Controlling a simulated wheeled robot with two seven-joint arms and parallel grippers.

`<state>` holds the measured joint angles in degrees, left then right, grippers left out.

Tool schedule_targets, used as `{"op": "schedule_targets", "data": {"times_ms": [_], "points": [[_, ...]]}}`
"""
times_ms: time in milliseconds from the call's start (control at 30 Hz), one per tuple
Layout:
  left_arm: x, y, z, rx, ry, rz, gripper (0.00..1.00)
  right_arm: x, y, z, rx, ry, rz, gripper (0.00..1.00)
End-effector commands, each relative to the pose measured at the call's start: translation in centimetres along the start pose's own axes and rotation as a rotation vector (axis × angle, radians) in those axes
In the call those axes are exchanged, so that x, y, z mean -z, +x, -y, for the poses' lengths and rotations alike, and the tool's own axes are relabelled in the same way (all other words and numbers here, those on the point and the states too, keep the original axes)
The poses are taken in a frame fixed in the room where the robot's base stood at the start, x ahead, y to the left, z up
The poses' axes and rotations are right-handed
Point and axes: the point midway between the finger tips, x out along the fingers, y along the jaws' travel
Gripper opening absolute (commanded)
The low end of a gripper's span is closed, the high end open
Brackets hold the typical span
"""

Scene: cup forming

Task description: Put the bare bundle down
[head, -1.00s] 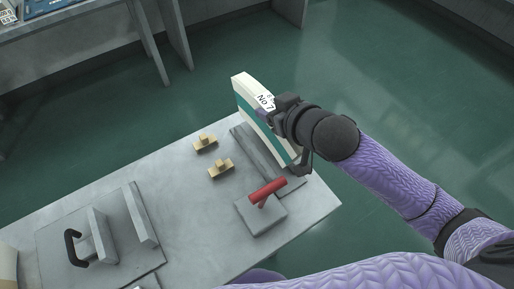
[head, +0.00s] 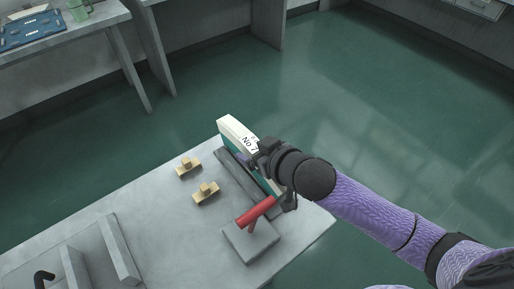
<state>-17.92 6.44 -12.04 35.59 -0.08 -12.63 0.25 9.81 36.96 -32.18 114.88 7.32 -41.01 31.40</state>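The bundle (head: 232,128) is a long off-white and teal block with a "No 7" label, at the far right edge of the grey table (head: 165,222). It stands on edge along a flat grey bar (head: 236,178). My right gripper (head: 262,158) is at the bundle's labelled upper side and appears shut on it, though its fingers are mostly hidden. I cannot tell whether the bundle's underside touches the table. My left gripper is out of view.
A grey block with a red handle (head: 256,212) stands close in front of the bundle. Two small brass pieces (head: 188,166) (head: 206,192) lie to the left. A grey plate fixture (head: 118,250) is at the lower left.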

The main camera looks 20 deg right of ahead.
Motion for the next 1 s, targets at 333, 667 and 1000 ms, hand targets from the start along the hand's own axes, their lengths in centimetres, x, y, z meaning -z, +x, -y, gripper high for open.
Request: {"op": "schedule_targets", "data": {"times_ms": [333, 667, 1000], "points": [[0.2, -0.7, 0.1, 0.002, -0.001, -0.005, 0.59, 0.3, -1.3, 0.0, -0.001, -0.001, 0.002, 0.88], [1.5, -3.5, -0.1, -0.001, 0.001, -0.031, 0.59, 0.5, -9.6, 0.1, 0.001, -0.001, 0.003, 0.88], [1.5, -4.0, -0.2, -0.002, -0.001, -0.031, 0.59, 0.3, -12.2, 0.0, -0.001, 0.000, 0.001, 0.88]]}}
